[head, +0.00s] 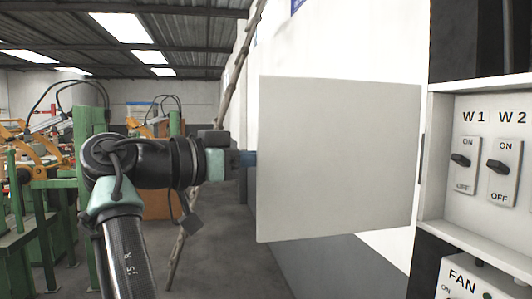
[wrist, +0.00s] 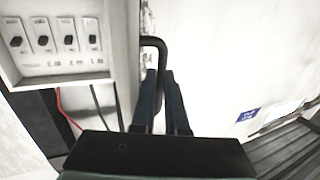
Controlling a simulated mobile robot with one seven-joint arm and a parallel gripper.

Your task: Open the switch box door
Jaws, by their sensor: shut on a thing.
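The switch box door (head: 338,160) stands swung open as a flat pale panel in the middle of the head view. The switch box (head: 432,160) is at the right, its inside showing with switches marked W1 and W2. In the wrist view the open box (wrist: 60,68) is at the upper left. My gripper (wrist: 161,76) is shut on the black bent door handle (wrist: 152,42), which runs between its two dark fingers. In the head view the door hides the fingertips and the handle.
A second panel marked FAN (head: 462,276) sits below the box at the lower right. Green machines (head: 88,160) stand at the left. A leaning pole (head: 236,70) is behind my arm. Grey floor is open between the machines and the wall.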

